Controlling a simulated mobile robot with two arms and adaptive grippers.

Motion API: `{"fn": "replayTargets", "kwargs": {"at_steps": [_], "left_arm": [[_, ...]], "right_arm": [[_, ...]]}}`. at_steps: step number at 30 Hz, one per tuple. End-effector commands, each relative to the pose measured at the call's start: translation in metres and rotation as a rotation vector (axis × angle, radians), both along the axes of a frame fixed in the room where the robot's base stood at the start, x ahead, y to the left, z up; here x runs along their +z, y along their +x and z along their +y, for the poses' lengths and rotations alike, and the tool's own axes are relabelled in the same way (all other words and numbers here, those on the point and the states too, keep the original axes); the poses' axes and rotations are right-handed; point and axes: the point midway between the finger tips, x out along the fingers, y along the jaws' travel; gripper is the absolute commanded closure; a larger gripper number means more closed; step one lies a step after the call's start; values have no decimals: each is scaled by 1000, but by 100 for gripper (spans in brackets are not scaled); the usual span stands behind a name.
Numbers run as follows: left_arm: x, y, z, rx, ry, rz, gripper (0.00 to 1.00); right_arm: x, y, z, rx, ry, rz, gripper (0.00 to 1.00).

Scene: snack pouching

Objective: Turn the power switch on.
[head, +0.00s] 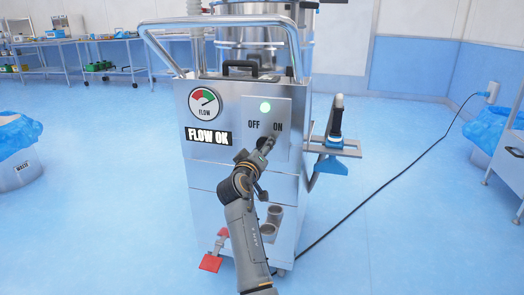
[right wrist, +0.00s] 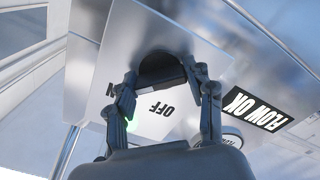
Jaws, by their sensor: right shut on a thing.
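The power switch, a dark rotary knob (right wrist: 160,64), sits on the light panel (head: 282,103) on the front of a steel machine. "OFF" is printed at the upper left of the knob and "ON" at the upper right. My right gripper (head: 264,148) is at the knob, and in the right wrist view its fingers (right wrist: 164,82) are closed on either side of it. The gripper hides much of the knob, so I cannot tell its exact pointing. A green lamp (head: 265,107) above the labels is lit. My left gripper is not in view.
The machine carries a flow gauge (head: 205,103), a "FLOW OK" sign (head: 208,136) and a side shelf (head: 340,148) with a dark nozzle-like tool. A black cable (head: 405,165) crosses the blue floor to the wall.

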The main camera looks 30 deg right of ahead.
Motion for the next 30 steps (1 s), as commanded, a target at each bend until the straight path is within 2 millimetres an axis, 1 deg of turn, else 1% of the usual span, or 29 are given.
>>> {"fn": "replayTargets", "kwargs": {"at_steps": [8, 9, 12, 20, 23, 26, 29, 30], "left_arm": [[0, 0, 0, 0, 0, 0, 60], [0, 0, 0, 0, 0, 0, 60], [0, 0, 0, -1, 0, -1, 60], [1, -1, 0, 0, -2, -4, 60], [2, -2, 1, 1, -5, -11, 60], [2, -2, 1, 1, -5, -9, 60], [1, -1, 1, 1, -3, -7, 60], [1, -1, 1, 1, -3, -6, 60]], "right_arm": [[-1, 0, 0, -1, 7, -2, 79], [-1, 0, 0, -1, 7, -2, 43], [-1, 0, 0, -1, 6, -2, 25], [0, 0, 0, 0, 3, -1, 25], [3, 0, 0, 0, 2, -2, 25], [14, 0, 0, 0, 3, -5, 25], [32, 0, 0, 1, 3, -7, 25], [41, 0, 0, 0, 1, -8, 25]]}}
